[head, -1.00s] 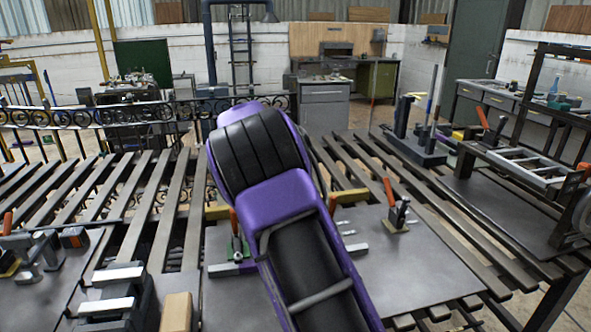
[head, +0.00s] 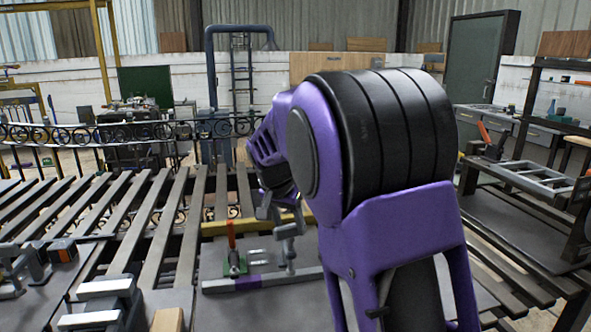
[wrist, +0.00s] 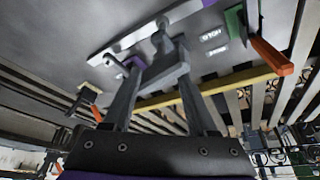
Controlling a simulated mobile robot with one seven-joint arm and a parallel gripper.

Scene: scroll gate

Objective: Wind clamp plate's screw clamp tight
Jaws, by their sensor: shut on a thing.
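The clamp plate (head: 208,262) is a flat grey sheet on a slatted table. A grey screw clamp (head: 289,263) stands upright on it, by a light bar with a purple section (head: 248,283). My gripper (head: 284,222) is at the top of this clamp. In the wrist view, my gripper (wrist: 158,82) has its two fingers on either side of the clamp's grey top piece (wrist: 165,66) and is shut on it. The screw and light bar (wrist: 125,36) lie just beyond. The screw's lower contact is too small to judge.
A green-based toggle clamp (head: 235,262) with an upright orange handle stands just left of the screw clamp. A yellow bar (head: 225,227) runs behind. A dark block with light jaws (head: 103,300) is at the lower left. My arm covers the plate's right side.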

